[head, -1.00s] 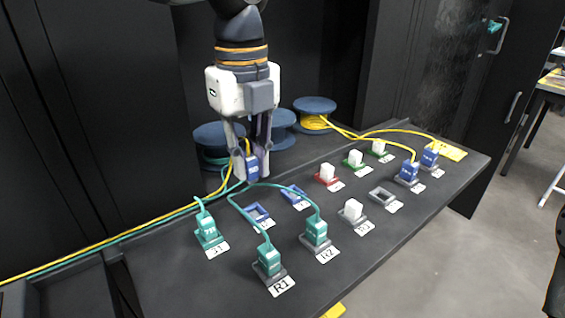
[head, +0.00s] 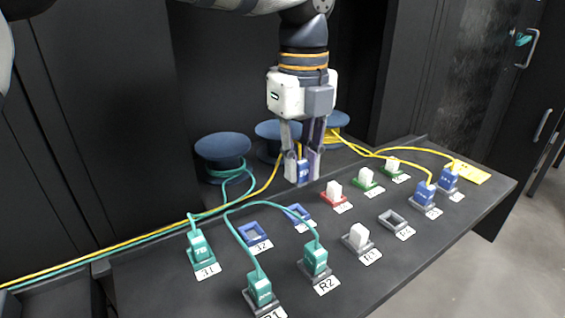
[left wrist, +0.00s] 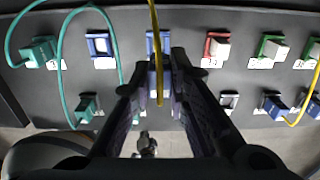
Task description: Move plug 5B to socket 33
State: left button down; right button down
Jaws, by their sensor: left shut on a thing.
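My left gripper (head: 303,178) is shut on a blue plug (head: 303,171) with a yellow cable, whose printed label I cannot read. It holds the plug upright above the back of the panel, behind the row of sockets. The empty blue socket 33 (head: 298,214) lies in front of and slightly left of the plug, its label partly hidden by a teal cable. In the left wrist view the blue socket (left wrist: 151,43) shows behind the yellow cable and the fingers (left wrist: 160,82). My right gripper is not in view.
Empty blue socket 32 (head: 254,236) is left of socket 33. A teal plug (head: 199,246) sits in 31, and a red socket with a white plug (head: 335,190) is to the right. Teal cables arch over the front. Cable spools (head: 222,150) stand behind.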

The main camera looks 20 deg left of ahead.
pick_arm(q)
jog(key=shift+a+f, duration=0.1)
jog(key=shift+f, duration=2.7)
jog(key=shift+f+p, duration=0.3)
jog(key=shift+f, duration=0.25)
jog(key=c, duration=1.5)
grip_release()
jog(key=shift+o, duration=0.2)
notch_tip(320, 180, up, 12)
jog(key=shift+s, duration=0.1)
